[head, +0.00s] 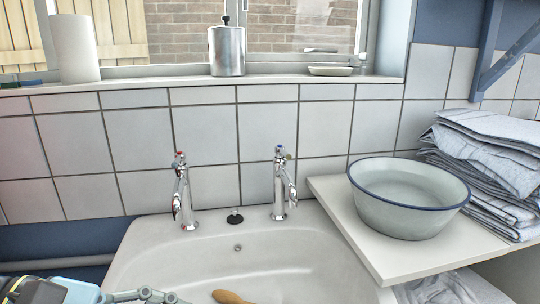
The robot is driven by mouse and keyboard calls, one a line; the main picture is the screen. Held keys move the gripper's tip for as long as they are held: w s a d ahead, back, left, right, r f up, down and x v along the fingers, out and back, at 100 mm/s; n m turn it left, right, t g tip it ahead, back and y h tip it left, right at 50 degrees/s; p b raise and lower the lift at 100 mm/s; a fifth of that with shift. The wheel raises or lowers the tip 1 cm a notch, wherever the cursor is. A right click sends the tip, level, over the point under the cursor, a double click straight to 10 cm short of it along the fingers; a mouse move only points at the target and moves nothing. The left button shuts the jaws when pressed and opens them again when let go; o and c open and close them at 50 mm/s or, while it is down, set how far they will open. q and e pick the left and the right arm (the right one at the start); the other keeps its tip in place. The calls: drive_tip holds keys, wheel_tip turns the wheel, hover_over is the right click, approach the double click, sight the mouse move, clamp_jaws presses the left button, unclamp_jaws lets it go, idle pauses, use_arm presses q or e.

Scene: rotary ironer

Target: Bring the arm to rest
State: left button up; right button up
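Part of what looks like my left gripper (148,296) shows at the bottom left edge of the head view, as grey jointed finger links over the near left rim of the white sink (285,262). Most of it is cut off by the frame, so its opening and anything between its fingers are hidden. A brown wooden handle-like piece (230,297) shows in the sink to its right, with a gap between them in the picture. My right gripper is not in view.
Two chrome taps (183,195) (280,185) stand at the sink's back, with a black plug (235,217) between them. A blue-rimmed basin (408,197) stands on a white board (345,215) at right, beside folded cloths (490,165). A steel flask (227,50) stands on the windowsill.

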use_arm(q)
drive_tip(key=s+a+f+m+y, duration=0.6)
drive_tip(key=f+m+y, duration=0.1)
drive_tip(key=m, duration=0.2)
drive_tip(key=s+a+m+y, duration=0.6)
drive_tip(key=a, duration=0.3)
wheel_tip(320, 180, down, 27)
drive_tip(key=s+a, duration=0.2)
drive_tip(key=a, duration=0.1)
drive_tip(key=s+f+g+b, duration=0.1)
drive_tip(key=s+f, duration=1.5)
drive_tip(key=s, duration=0.1)
drive_tip(key=shift+s+a+g, duration=0.4)
